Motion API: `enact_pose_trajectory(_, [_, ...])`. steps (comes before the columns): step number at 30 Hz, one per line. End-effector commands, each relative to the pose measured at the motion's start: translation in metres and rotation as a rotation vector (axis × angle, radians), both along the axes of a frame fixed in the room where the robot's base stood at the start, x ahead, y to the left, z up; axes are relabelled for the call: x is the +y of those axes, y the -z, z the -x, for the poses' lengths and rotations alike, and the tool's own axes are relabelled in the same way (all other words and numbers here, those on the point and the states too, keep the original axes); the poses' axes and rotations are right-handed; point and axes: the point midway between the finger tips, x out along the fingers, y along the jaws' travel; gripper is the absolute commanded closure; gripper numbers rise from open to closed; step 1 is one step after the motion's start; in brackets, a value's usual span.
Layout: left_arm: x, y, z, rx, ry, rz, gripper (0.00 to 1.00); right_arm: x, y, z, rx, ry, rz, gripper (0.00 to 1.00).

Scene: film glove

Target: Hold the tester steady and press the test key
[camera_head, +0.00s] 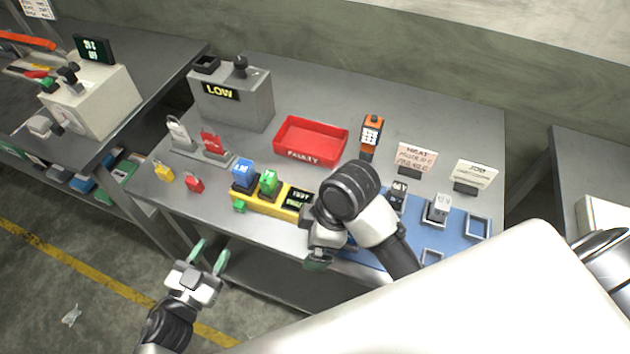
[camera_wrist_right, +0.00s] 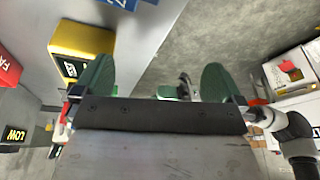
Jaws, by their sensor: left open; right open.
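The yellow tester (camera_head: 272,211) lies near the front edge of the table, with a dark display (camera_head: 299,197) reading TEST. A blue block (camera_head: 243,173) and a green block (camera_head: 268,183) stand on it. A small green piece (camera_head: 239,207), perhaps the test key, sits at its left front end. My left gripper (camera_head: 208,256) is open and empty, in front of the table edge and apart from the tester.
A red FAULTY tray (camera_head: 310,158) and a grey LOW machine (camera_head: 234,103) stand behind. Yellow (camera_head: 163,172) and red (camera_head: 194,183) tags lie to the left. A blue mat (camera_head: 459,225) with several frames lies right. An orange handheld device (camera_head: 371,133) stands behind my right arm.

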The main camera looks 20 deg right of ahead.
Motion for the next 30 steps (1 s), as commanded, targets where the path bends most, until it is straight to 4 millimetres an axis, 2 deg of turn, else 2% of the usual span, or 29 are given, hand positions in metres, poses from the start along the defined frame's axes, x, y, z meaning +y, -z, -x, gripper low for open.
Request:
enact_pose_trajectory(1, [0.0, 0.0, 0.0, 0.0, 0.0, 0.0, 0.57, -0.007, -0.009, -0.018, -0.022, 0.057, 0.001, 0.0])
enact_pose_trajectory(6, [0.0, 0.0, 0.0, 0.0, 0.0, 0.0, 0.57, -0.022, -0.035, -0.062, -0.066, 0.234, -0.026, 0.0])
enact_pose_trajectory(9, [0.0, 0.0, 0.0, 0.0, 0.0, 0.0, 0.57, -0.027, -0.045, -0.075, -0.078, 0.292, -0.041, 0.0])
enact_pose_trajectory(12, [0.0, 0.0, 0.0, 0.0, 0.0, 0.0, 0.57, -0.029, -0.047, -0.081, -0.081, 0.319, -0.047, 0.0])
enact_pose_trajectory(17, [0.0, 0.0, 0.0, 0.0, 0.0, 0.0, 0.57, -0.024, -0.031, -0.085, -0.077, 0.324, -0.048, 0.0])
enact_pose_trajectory(24, [0.0, 0.0, 0.0, 0.0, 0.0, 0.0, 0.57, -0.012, 0.01, -0.096, -0.077, 0.322, -0.047, 0.0])
enact_pose_trajectory(30, [0.0, 0.0, 0.0, 0.0, 0.0, 0.0, 0.57, -0.004, 0.037, -0.104, -0.079, 0.322, -0.048, 0.0])
